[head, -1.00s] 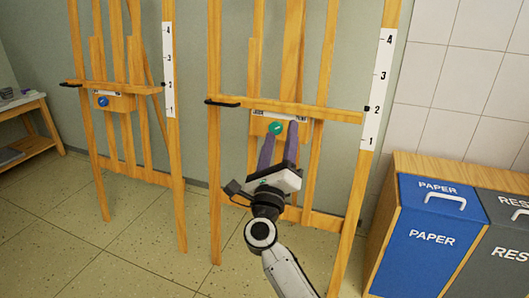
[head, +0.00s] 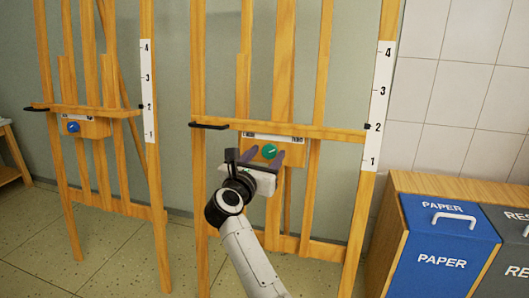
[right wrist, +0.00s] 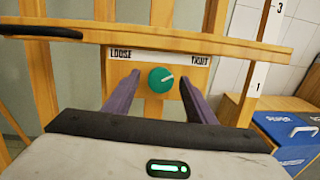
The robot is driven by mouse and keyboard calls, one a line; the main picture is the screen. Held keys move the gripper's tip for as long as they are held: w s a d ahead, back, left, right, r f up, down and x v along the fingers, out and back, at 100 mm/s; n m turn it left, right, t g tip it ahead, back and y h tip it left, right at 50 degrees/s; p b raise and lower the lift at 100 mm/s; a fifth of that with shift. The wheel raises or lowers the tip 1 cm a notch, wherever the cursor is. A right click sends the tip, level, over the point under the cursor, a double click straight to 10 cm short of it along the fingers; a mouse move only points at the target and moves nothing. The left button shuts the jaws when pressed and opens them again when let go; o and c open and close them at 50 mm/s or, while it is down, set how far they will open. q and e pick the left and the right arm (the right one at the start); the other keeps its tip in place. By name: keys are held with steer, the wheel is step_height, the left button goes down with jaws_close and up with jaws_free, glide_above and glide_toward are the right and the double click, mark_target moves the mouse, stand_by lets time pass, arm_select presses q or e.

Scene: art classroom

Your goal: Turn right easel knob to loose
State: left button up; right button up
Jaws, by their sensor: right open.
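The right easel (head: 336,131) has a round green knob (head: 269,152) on a wooden block below its ledge. In the right wrist view the green knob (right wrist: 161,80) shows a white mark pointing right and slightly up, towards the right-hand label. The left label reads LOOSE (right wrist: 121,54); the right label (right wrist: 199,60) is hard to read. My right gripper (head: 265,157) is open in front of the knob. In the right wrist view its purple fingers (right wrist: 160,82) lie left and right of the knob, with gaps; contact is not visible. My left gripper is not in view.
A second easel (head: 97,112) with a blue knob (head: 72,127) stands to the left. A blue paper bin (head: 440,262) and a grey bin (head: 505,262) stand at the right in a wooden cabinet. A black clip (head: 208,126) sticks out at the ledge's left end.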

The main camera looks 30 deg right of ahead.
steer(key=shift+w+d, duration=0.15)
steer(key=shift+d, duration=0.1)
